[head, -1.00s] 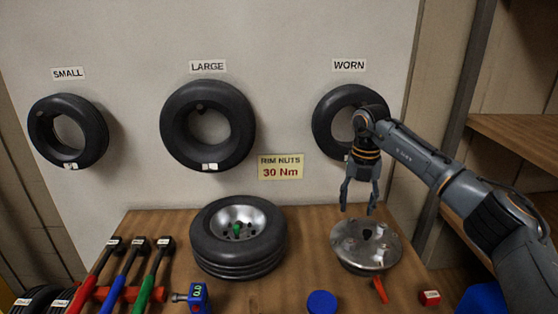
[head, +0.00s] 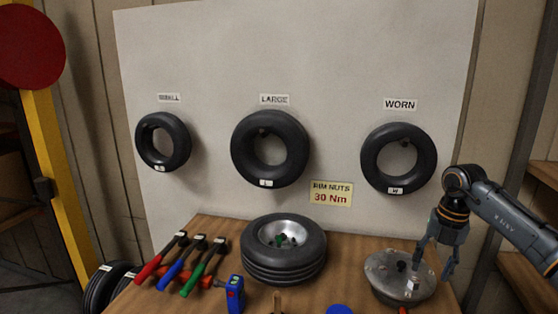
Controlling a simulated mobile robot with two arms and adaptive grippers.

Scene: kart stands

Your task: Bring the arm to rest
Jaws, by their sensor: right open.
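My right arm comes in from the right edge in the head view. Its gripper (head: 432,272) points down with its fingers apart and nothing between them that I can make out. The fingers overlap the right side of a round metal dish (head: 378,274) on the bench; I cannot tell whether they touch it. My left gripper is not in view.
A wooden bench (head: 350,256) carries a tyre on a silver rim (head: 284,262), colour-handled tools (head: 172,262), a blue gauge (head: 235,293) and a blue disc (head: 339,309). Tyres hang on the white board: small (head: 180,142), large (head: 242,150) and worn (head: 427,158). A yellow post (head: 58,190) stands at left.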

